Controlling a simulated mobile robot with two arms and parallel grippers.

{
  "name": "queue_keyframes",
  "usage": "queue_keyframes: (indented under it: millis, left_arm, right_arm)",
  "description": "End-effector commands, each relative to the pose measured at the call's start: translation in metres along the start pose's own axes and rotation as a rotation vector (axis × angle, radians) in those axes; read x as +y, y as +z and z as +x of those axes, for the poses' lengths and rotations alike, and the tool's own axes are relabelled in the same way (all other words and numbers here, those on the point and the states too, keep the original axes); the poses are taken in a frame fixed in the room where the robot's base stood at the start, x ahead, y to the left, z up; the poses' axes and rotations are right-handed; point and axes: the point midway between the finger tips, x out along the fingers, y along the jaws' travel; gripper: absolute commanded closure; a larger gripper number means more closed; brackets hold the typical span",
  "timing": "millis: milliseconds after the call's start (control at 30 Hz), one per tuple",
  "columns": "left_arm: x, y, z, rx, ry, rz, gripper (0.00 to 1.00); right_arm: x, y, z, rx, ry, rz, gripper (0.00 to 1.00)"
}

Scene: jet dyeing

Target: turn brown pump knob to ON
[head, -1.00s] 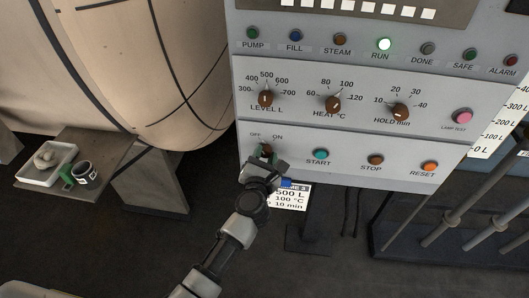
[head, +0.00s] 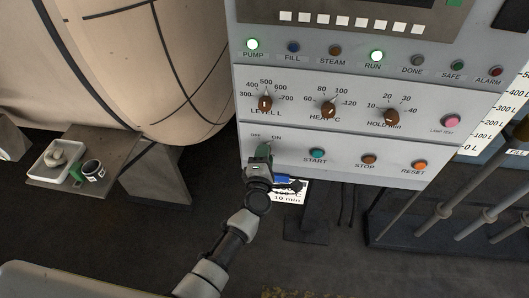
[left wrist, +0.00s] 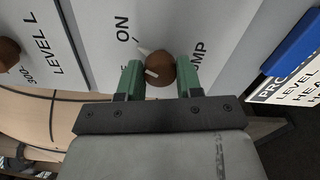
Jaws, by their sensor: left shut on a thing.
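The brown pump knob (left wrist: 161,66) is between the green fingers of my left gripper (left wrist: 159,76) in the left wrist view. The gripper is shut on it. A white mark shows on the knob, and the ON label (left wrist: 122,29) is at its upper left in that view. In the head view my left gripper (head: 263,153) covers the knob, just below the OFF and ON labels (head: 266,137). My right gripper is not in view.
Right of the gripper are the START button (head: 316,154), STOP button (head: 368,159) and RESET button (head: 420,167). The LEVEL knob (head: 264,104) and other dials sit above. A white card (head: 290,193) hangs below the panel. A small side table (head: 105,174) stands at left.

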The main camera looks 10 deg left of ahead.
Motion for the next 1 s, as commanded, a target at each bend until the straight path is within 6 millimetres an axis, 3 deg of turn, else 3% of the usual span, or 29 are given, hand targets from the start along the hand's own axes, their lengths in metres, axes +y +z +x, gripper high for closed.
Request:
queue_keyframes:
  millis: [300, 833, 867, 1000]
  left_arm:
    - [-0.0011, 0.0002, -0.0005, 0.000, -0.003, 0.121, 0.88]
    - [-0.0021, -0.0002, -0.0006, 0.000, -0.003, 0.144, 0.88]
    - [-0.0021, -0.0002, -0.0007, 0.000, -0.003, 0.144, 0.63]
    - [-0.0017, -0.0001, -0.0005, 0.000, -0.003, 0.143, 0.42]
  right_arm:
    - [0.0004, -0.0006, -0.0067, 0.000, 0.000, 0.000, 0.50]
    - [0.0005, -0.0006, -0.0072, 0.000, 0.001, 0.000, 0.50]
    - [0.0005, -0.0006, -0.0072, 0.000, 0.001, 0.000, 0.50]
    - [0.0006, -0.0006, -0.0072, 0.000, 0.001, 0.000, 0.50]
